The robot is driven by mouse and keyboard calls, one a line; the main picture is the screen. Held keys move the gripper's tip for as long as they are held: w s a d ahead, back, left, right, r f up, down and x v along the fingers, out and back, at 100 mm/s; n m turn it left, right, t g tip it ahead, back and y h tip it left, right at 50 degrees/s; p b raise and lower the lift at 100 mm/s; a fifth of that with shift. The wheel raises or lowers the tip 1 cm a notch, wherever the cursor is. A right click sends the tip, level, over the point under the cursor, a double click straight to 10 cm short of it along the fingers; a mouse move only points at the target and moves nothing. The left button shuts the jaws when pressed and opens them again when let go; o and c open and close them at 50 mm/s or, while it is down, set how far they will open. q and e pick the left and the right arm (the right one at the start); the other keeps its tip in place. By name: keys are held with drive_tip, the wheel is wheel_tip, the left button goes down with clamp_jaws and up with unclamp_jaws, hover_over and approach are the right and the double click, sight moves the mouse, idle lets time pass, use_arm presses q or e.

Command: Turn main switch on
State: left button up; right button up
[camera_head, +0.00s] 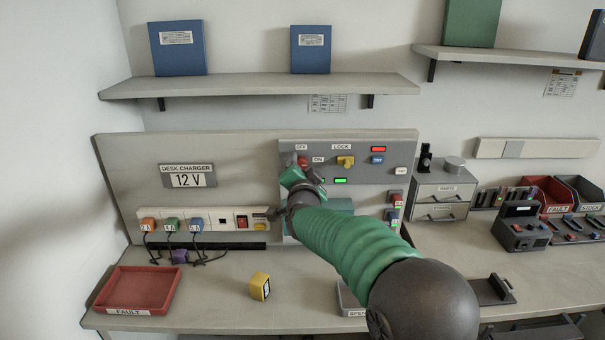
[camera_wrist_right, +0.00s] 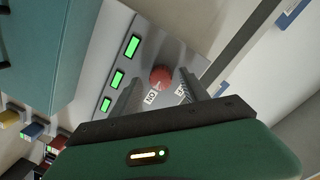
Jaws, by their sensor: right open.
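The main switch is a red round knob (camera_head: 303,162) on the grey wall panel (camera_head: 290,150), with OFF and ON labels beside it. My right gripper (camera_head: 296,168) reaches up to the panel at this knob and hides part of it. In the right wrist view, the red knob (camera_wrist_right: 160,77) shows between the two dark, spread fingers (camera_wrist_right: 161,84). The fingers are open, one on either side of the knob as seen from there. Whether they touch it cannot be told. The ON label lies close to one finger. My left gripper is not in view.
A yellow LOCK knob (camera_head: 345,162), a red lamp (camera_head: 378,149) and a green lamp (camera_head: 340,181) sit on the panel. Below stand a plug strip (camera_head: 223,222), a red FAULT tray (camera_head: 138,290) and a yellow device (camera_head: 260,286). The desk front is mostly clear.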

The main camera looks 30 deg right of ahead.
drive_tip(key=v, duration=1.6)
drive_tip(key=shift+s+p, duration=0.3)
drive_tip(key=shift+p, duration=0.15)
drive_tip(key=shift+r, duration=0.1)
drive_tip(key=a+f+n+g+y+p, duration=0.3)
drive_tip(key=a+f+n+y+p, duration=0.4)
drive_tip(key=a+f, duration=0.25)
drive_tip(key=s+a+f+n+g+y+p, duration=0.1)
drive_tip(key=s+f+n+g, duration=0.3)
drive_tip(key=s, duration=0.5)
drive_tip(key=s+a+f+n+g+y+p, duration=0.1)
drive_tip(key=s+a+f+n+g+p, duration=0.1)
drive_tip(key=s+f+n+g, duration=0.2)
drive_tip(key=s+f+g, duration=0.1)
drive_tip(key=s+f, duration=0.2)
drive_tip(key=s, duration=0.2)
drive_tip(key=shift+a+f+p, duration=0.3)
drive_tip(key=shift+a+f, duration=0.05)
drive_tip(key=shift+a, duration=0.05)
